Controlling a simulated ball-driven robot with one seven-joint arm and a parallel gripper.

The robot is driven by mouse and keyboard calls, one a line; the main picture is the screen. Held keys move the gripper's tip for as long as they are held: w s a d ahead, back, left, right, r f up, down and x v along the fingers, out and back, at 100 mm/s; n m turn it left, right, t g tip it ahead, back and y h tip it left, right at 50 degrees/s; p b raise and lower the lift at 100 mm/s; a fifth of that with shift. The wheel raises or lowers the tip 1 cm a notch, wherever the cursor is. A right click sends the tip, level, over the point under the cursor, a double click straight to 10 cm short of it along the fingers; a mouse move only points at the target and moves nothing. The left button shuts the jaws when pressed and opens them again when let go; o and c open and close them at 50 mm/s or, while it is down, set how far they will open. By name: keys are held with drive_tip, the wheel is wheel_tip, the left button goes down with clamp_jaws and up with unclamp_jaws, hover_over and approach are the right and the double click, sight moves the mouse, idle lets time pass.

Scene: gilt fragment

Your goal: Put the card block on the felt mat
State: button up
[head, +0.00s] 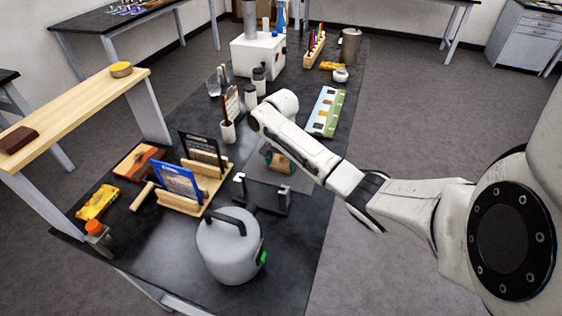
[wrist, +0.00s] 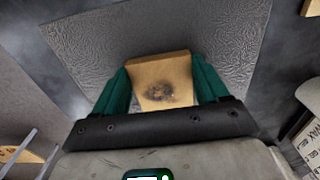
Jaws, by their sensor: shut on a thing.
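My gripper (wrist: 160,75) has green fingers closed on both sides of a tan block with a dark smudge, which I take to be the card block (wrist: 160,68). In the head view my gripper (head: 276,159) is over the middle of the dark table, partly hidden by my arm, and the block (head: 283,165) shows below it. The grey, textured felt mat (wrist: 85,45) lies under the block in the wrist view. It also shows in the head view (head: 298,182). I cannot tell whether the block touches the mat.
A wooden rack (head: 215,178) with framed cards stands left. A green and white strip (head: 327,112) lies behind to the right. The front right tabletop (head: 290,250) is clear.

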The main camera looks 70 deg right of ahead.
sight(281, 165)
drive_tip(key=shift+f, duration=0.2)
drive_tip(key=o, duration=1.1)
drive_tip(key=shift+c, duration=0.2)
wheel_tip(281, 165, up, 12)
drive_tip(key=p, duration=0.2)
drive_tip(key=shift+r, duration=0.15)
